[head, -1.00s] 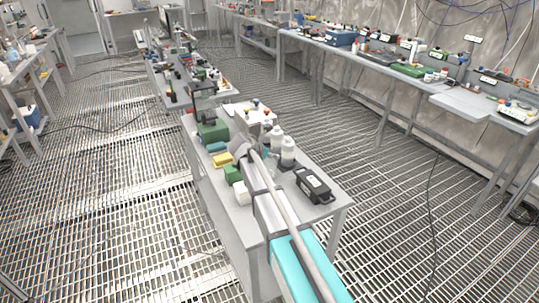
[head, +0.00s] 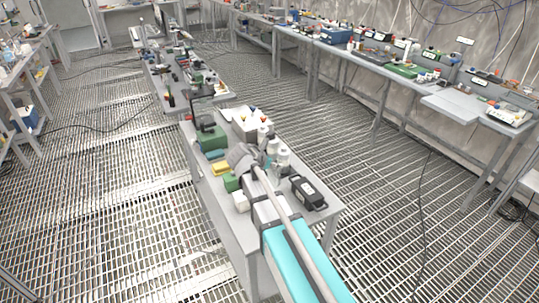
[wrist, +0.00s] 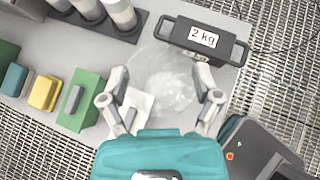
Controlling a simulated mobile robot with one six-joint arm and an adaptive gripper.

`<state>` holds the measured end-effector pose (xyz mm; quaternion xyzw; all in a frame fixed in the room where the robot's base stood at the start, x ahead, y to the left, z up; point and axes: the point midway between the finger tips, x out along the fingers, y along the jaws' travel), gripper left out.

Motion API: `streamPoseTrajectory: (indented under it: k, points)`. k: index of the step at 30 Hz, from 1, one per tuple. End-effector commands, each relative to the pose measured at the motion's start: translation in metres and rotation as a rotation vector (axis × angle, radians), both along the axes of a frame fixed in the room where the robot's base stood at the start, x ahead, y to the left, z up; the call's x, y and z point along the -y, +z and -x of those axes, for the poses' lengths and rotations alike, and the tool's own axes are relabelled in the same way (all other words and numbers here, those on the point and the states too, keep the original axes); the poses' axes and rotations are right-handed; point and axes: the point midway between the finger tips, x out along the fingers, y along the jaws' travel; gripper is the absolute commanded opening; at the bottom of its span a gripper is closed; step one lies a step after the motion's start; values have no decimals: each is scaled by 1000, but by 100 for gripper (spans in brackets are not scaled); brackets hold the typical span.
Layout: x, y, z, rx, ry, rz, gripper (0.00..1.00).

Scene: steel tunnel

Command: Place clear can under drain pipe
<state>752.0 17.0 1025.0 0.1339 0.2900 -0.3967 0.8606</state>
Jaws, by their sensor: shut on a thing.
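The clear can (wrist: 160,62) is a see-through round shape in the wrist view, between the fingers and over the bench top. My gripper (wrist: 161,88) is shut on it, with one finger at each side. In the head view my own arm hides most of the gripper, and I cannot make out the can there. I cannot identify a drain pipe in either view.
A black 2 kg weight (wrist: 203,40) is close by; it also shows in the head view (head: 308,192). White bottles (wrist: 122,14) stand in a dark rack. Green (wrist: 80,100) and yellow (wrist: 45,92) blocks lie left. Grating floor surrounds the bench (head: 325,222).

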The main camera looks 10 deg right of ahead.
Motion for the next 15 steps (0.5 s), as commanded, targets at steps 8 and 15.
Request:
streamPoseTrajectory:
  k: [8, 15]
  points:
    - [1, 10, 22, 0, 0, 0, 20]
    - [0, 10, 24, 0, 0, 0, 20]
